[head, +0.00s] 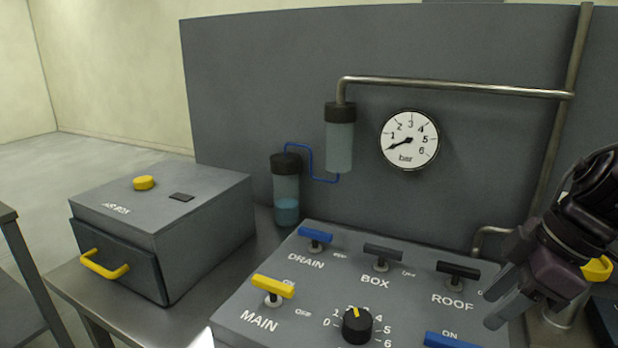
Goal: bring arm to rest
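My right gripper (503,298) is at the right side of the head view, above the right part of the grey control panel (335,288), near the black ROOF handle (458,271). Its two fingers point down and left and stand apart, with nothing seen between them. It appears clear of the ROOF handle. The dark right arm comes in from the right edge. My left gripper and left arm are not in view.
The panel also has a blue DRAIN handle (315,236), a grey BOX handle (383,252), a yellow MAIN handle (273,287) and a black dial (357,325). A grey air box (205,200) stands left. A pressure gauge (410,140) hangs behind. A yellow part (597,269) is beside my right gripper.

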